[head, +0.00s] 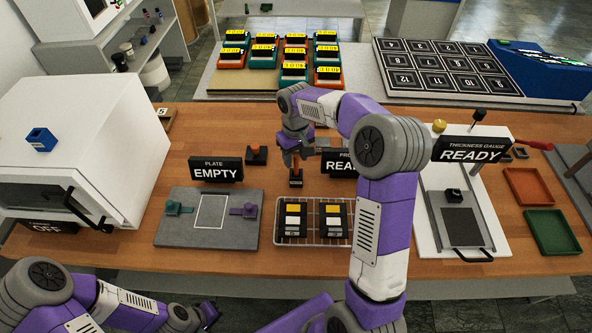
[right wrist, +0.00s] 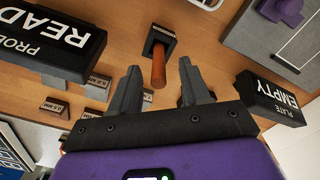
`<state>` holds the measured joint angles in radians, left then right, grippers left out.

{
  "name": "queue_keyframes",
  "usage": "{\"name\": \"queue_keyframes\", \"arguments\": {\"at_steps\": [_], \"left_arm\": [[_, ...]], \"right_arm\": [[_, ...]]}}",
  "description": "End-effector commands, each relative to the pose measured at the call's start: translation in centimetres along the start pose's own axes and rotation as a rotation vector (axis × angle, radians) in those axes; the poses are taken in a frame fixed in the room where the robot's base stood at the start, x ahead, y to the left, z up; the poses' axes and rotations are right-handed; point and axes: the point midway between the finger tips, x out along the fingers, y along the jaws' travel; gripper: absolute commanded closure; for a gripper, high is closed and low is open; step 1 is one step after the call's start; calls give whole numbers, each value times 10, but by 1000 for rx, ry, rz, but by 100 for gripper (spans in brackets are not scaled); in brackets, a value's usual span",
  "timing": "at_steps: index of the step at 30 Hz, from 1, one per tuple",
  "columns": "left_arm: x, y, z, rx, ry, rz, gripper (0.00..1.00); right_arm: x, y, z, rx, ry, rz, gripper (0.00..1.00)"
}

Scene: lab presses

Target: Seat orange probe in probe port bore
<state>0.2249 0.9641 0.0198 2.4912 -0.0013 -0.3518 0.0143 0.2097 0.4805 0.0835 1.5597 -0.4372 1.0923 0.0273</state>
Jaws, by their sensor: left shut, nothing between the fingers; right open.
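An orange probe (right wrist: 158,72) rises from a dark block (right wrist: 158,38) in the right wrist view. It also shows in the head view (head: 296,173), behind the wire rack. My right gripper (right wrist: 160,64) is open, with the probe's free end between its spread fingertips and no clear contact. In the head view my right gripper (head: 289,158) is just above the probe. A second dark block with an orange top (head: 257,154) stands to the left. I cannot tell which block holds the bore. My left gripper (head: 210,314) is shut and empty at the front.
The plate sign (head: 216,171) and probe sign (head: 340,163) stand either side of the right gripper. The wire rack (head: 312,243) holds dark blocks. A grey plate fixture (head: 181,233) lies left, a white oven (head: 95,140) farther left. The thickness gauge (head: 432,245) is at right.

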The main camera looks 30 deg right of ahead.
Motion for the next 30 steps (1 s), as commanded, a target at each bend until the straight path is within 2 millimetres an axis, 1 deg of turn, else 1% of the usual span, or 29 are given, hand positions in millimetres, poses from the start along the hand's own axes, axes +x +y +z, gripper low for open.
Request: {"name": "queue_keyframes", "arguments": {"at_steps": [1, 6, 9, 15, 16, 17, 24, 25, 30], "left_arm": [[4, -1, 0, 0, 0, 0, 100], [8, -3, -1, 0, 0, 0, 100], [9, -3, -1, 0, 0, 0, 100], [8, -3, -1, 0, 0, 0, 100], [8, -3, -1, 0, 0, 0, 100], [8, -3, -1, 0, 0, 0, 100], [8, -3, -1, 0, 0, 0, 100], [8, -3, 0, 0, 0, 0, 100], [8, -3, 0, 0, 0, 0, 100]], "right_arm": [[11, 1, 3, 1, -5, -1, 54], [34, 1, 4, 0, -3, -1, 54], [39, 1, 4, 0, -2, 0, 54], [39, 1, 4, 0, -2, 0, 54], [39, 1, 4, 0, -2, 0, 55], [39, 1, 4, 0, -2, 0, 60], [39, 1, 4, 0, -2, 0, 96], [39, 1, 4, 0, -2, 0, 100], [39, 1, 4, 0, -2, 0, 100]]}}
